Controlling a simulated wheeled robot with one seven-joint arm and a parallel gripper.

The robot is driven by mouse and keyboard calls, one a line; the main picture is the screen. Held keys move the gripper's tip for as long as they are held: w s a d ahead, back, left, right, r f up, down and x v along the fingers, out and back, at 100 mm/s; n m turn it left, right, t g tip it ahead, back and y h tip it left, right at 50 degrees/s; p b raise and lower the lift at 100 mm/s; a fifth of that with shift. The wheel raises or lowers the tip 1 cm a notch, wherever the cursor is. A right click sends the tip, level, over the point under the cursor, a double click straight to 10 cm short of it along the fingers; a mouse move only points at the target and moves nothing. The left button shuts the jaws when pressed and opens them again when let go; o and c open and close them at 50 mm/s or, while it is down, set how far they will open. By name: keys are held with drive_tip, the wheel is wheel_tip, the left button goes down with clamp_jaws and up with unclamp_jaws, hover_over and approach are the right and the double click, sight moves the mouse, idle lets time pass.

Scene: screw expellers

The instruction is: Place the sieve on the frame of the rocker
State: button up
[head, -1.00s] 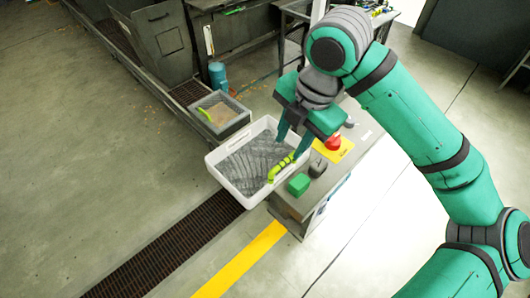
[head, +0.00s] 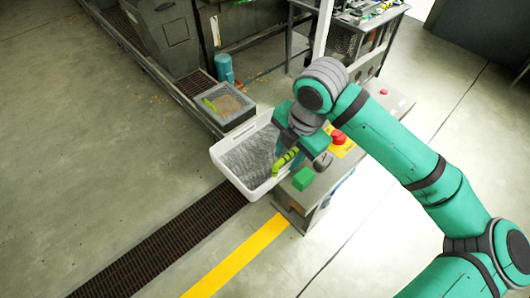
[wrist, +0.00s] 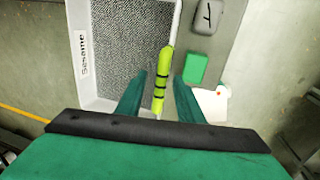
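I cannot pick out the sieve or the rocker frame for certain. A white tray (head: 231,172) labelled "Sesame", with a grey speckled inside, sits beside the grey cabinet; it also shows in the wrist view (wrist: 80,92). A lime-green handle with black bands (head: 284,162) lies at the tray's right edge, seen also in the wrist view (wrist: 161,75). My gripper (wrist: 160,78) is open over that edge, its fingers on either side of the handle with gaps. In the head view my gripper (head: 292,158) partly hides the tray and handle.
A small grey bin (head: 226,106) with brown contents stands behind the tray. A table (head: 378,17) with items is at the back. The left floor is clear.

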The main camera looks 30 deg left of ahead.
drive_tip(key=shift+f, duration=0.2)
clamp_jaws()
drive_tip(key=shift+r, duration=0.15)
